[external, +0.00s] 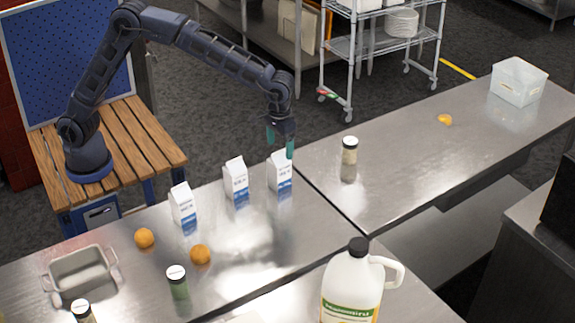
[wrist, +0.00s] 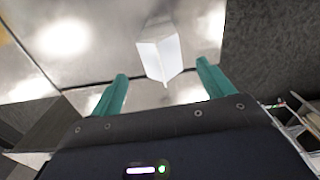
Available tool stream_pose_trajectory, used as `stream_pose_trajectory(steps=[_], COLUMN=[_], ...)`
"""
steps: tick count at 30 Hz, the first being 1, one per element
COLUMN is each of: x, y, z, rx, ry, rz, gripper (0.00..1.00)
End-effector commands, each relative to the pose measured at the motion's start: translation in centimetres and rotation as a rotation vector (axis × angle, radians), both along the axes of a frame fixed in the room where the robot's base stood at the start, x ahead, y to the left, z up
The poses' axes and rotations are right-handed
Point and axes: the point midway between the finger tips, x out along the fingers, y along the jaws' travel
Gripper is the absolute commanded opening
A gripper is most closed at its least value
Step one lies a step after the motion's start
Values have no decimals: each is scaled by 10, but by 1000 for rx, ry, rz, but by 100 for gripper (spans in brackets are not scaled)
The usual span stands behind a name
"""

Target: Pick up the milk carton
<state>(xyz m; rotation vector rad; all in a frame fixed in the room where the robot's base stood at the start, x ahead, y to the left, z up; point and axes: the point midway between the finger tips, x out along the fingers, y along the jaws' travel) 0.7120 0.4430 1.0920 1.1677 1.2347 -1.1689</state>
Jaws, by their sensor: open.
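Three white milk cartons with blue bases stand upright in a row on the steel counter: a left carton (external: 183,207), a middle carton (external: 236,181) and a right carton (external: 280,176). My gripper (external: 280,143) is directly above the right carton, its green fingers pointing down near the carton's top. In the wrist view one white carton (wrist: 160,52) shows ahead of and between the two spread fingers of my gripper (wrist: 162,92). The gripper is open and holds nothing. Whether a finger touches the carton is not clear.
Oranges (external: 200,254), a metal pan (external: 79,271), a green-filled jar (external: 177,283) and a large milk jug (external: 351,284) stand on the counters. A jar (external: 349,151) and a clear bin (external: 518,82) are to the right. The counter right of the cartons is mostly bare.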

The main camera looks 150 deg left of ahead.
Motion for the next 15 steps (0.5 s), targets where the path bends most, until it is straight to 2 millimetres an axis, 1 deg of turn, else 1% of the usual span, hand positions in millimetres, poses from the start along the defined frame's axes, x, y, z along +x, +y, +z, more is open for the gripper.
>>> stream_pose_trajectory(steps=[1, 3, 8, 10, 15], x=[-1, -1, -1, -1, -3], y=[0, 0, 0, -1, -2], z=[-8, -13, -21, -28, -51], rx=[-2, 0, 0, -1, -1], ry=[2, 0, 0, 0, 1], rz=[1, 1, 0, -1, -2], gripper=[80, 80, 80, 80, 80])
